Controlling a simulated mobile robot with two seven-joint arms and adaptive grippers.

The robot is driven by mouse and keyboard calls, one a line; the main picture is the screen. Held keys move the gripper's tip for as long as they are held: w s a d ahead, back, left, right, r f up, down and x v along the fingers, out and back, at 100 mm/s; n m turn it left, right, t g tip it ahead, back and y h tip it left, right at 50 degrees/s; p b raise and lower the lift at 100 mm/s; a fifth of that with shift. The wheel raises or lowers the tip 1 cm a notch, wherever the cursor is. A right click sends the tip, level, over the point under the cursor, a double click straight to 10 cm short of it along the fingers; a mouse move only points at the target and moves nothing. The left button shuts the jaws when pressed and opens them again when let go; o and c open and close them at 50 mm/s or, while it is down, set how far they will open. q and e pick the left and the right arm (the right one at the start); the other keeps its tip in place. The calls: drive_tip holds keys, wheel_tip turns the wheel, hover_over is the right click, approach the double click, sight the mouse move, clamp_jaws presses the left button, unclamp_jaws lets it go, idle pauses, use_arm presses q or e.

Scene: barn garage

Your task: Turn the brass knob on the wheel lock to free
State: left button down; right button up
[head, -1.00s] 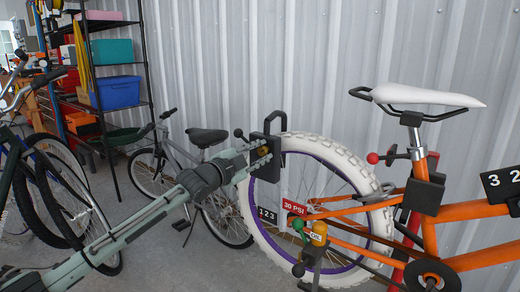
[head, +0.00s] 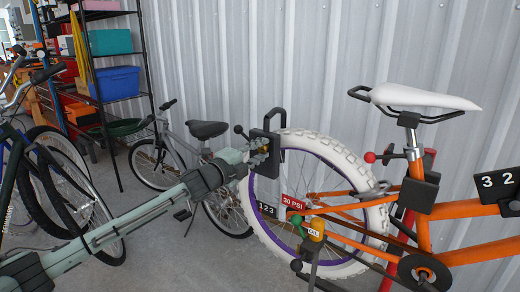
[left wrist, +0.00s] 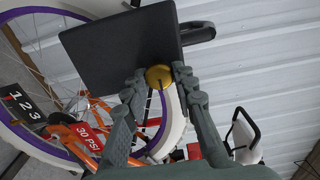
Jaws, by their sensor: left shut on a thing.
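The wheel lock is a black box (head: 257,145) with a black shackle (head: 276,116), set at the upper left of the white rear tyre. In the left wrist view the box (left wrist: 115,50) is large, with the round brass knob (left wrist: 158,77) low on its face. My left gripper (head: 260,147) reaches the lock's face. In the left wrist view its two fingers (left wrist: 156,78) are shut on the brass knob, one on each side. A dark slot shows on the knob. In the head view the fingers mostly hide the knob. My right gripper is not in view.
The orange bike's white tyre (head: 345,154) stands beside the lock. A red 30 PSI tag (head: 293,202), a black number tag (head: 267,209) and an orange oil bottle (head: 316,229) are lower down. A grey bike (head: 205,150) stands behind my left arm. The corrugated wall is behind.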

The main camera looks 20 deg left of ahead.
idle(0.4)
use_arm(q)
drive_tip(key=c, duration=1.3)
unclamp_jaws()
drive_tip(key=shift+o, duration=0.2)
drive_tip(key=v, duration=1.2)
